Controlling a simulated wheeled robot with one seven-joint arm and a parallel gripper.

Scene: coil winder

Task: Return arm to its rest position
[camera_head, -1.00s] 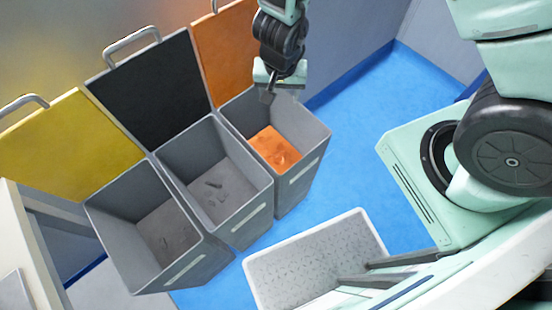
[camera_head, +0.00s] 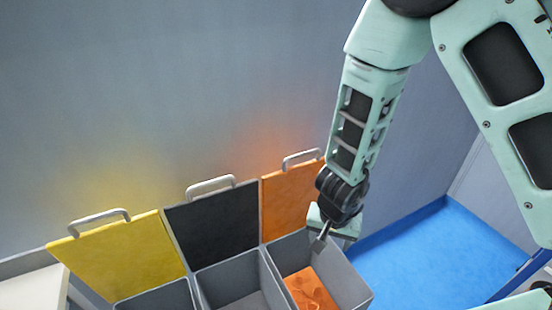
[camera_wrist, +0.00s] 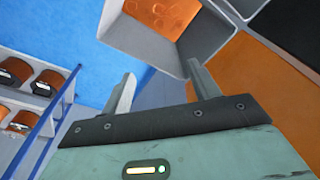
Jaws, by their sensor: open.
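My arm comes down from the top right in the head view. My gripper (camera_head: 322,240) is at its lower end, over the right-hand bin with the orange lid (camera_head: 292,202). In the wrist view my gripper (camera_wrist: 160,88) shows two fingers spread apart with nothing between them. The grey bin (camera_wrist: 205,35) with an orange bottom (camera_wrist: 163,14) lies beyond the fingers. Whether the fingertips are above or just inside the bin's rim, I cannot tell.
Beside that bin stand a bin with a black lid (camera_head: 213,225) and one with a yellow lid (camera_head: 120,255), all lids raised. A blue rack (camera_wrist: 55,120) with several orange-and-black coils (camera_wrist: 50,78) is at left in the wrist view.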

